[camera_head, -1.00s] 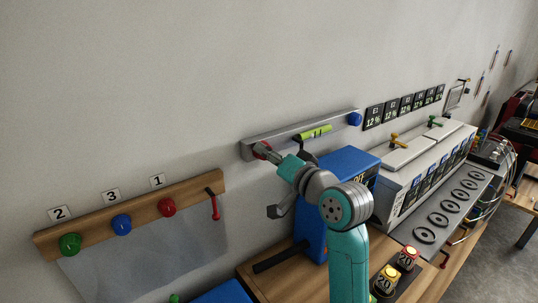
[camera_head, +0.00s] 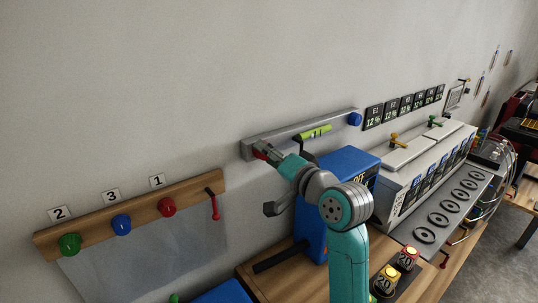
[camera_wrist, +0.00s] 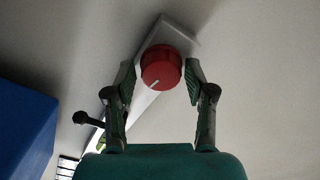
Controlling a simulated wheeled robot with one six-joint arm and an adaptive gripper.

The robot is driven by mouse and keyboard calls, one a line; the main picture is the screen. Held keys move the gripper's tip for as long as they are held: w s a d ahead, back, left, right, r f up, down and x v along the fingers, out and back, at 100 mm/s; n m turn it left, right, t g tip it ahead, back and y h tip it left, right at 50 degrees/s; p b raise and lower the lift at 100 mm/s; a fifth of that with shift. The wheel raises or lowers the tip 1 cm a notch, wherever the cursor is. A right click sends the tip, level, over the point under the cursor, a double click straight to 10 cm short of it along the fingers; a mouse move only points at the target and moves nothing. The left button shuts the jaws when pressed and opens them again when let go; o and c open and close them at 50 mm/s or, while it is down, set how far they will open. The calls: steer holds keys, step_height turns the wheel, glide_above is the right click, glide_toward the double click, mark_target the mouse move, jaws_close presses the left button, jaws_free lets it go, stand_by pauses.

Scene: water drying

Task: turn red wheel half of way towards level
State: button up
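The red wheel (camera_head: 260,155) is at the left end of a grey bar (camera_head: 285,135) on the wall, mostly hidden by my gripper (camera_head: 266,151) in the head view. In the wrist view the red wheel (camera_wrist: 160,65) sits between the two fingertips of my gripper (camera_wrist: 160,76). Narrow gaps seem to show on both sides, so the fingers are open around it. A white mark on the wheel's face points down and slightly left. The yellow-green level (camera_head: 314,132) is on the middle of the bar.
A blue knob (camera_head: 354,119) is at the bar's right end. A blue box (camera_head: 345,165) stands below the bar and also shows at left in the wrist view (camera_wrist: 22,125). A wooden board (camera_head: 190,192) with coloured knobs is at left. A dark-tipped lever (camera_wrist: 88,119) lies left of my fingers.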

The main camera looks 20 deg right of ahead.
stand_by(0.3)
steer(key=v, duration=1.2)
steer(key=s+a+f+h, duration=0.1)
steer(key=s+f+h, duration=0.1)
steer(key=s+f, duration=0.5)
steer(key=s+f+g+h, duration=0.1)
steer(key=s+f+h, duration=0.1)
steer(key=f, duration=0.9)
steer(key=s+a+f+h, duration=0.1)
steer(key=s+f, duration=0.4)
steer(key=f, duration=0.4)
steer(key=s+a+f+n, duration=0.1)
steer(key=s+f+n, duration=0.1)
steer(key=s, duration=1.1)
steer(key=s+a+f+n+g, duration=0.1)
steer(key=s+f+n, duration=0.2)
steer(key=s, duration=1.1)
steer(key=shift+s+n+h, duration=0.25)
steer(key=shift+n+h, duration=0.05)
steer(key=shift+n, duration=0.9)
